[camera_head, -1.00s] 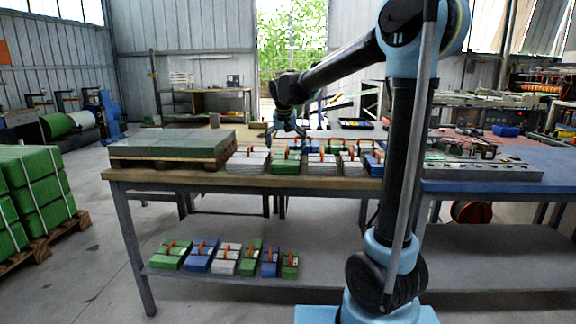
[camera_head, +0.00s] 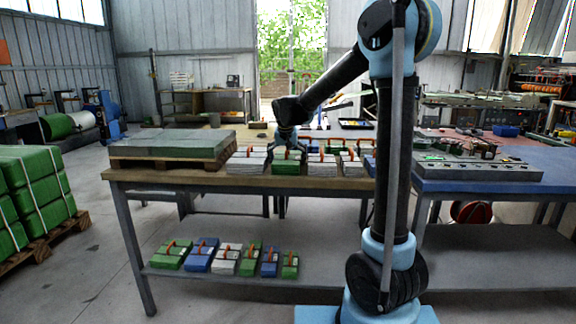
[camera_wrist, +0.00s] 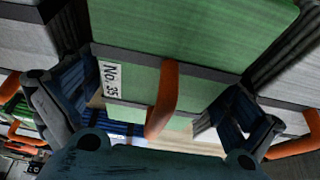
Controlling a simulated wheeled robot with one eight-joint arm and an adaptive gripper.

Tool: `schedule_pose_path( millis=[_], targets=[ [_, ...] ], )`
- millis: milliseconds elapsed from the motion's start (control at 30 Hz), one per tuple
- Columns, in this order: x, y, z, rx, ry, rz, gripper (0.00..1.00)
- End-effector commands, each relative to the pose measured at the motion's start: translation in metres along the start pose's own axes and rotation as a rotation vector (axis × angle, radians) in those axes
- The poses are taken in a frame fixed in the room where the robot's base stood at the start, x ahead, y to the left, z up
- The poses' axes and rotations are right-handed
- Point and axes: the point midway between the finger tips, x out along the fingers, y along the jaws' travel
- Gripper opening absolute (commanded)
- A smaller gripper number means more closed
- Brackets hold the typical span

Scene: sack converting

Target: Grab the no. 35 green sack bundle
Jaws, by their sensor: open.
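In the head view the green bundle (camera_head: 288,168) sits on the wooden tabletop between white bundles. My gripper (camera_wrist: 150,112) is open, with its fingers to the left and right of the orange handle. In the head view my gripper (camera_head: 288,142) is right at the top of the green bundle. I cannot tell whether the fingers touch it.
White bundles (camera_head: 247,166) (camera_head: 322,169) stand close on both sides. A pallet with grey-green sheets (camera_head: 172,142) lies to the left on the table. Several more bundles (camera_head: 168,262) lie on the lower shelf. Stacked green bales (camera_head: 32,185) stand on the floor at left.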

Motion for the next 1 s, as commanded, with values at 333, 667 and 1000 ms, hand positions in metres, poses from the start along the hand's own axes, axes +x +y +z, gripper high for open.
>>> schedule_pose_path(
  millis=[333, 667, 1000],
  targets=[
    [0.000, 0.000, 0.000, 0.000, 0.000, 0.000, 0.62],
    [-0.016, 0.000, -0.006, 0.000, 0.000, 0.000, 0.62],
    [-0.070, 0.000, -0.029, 0.000, 0.000, 0.000, 0.62]
  ],
)
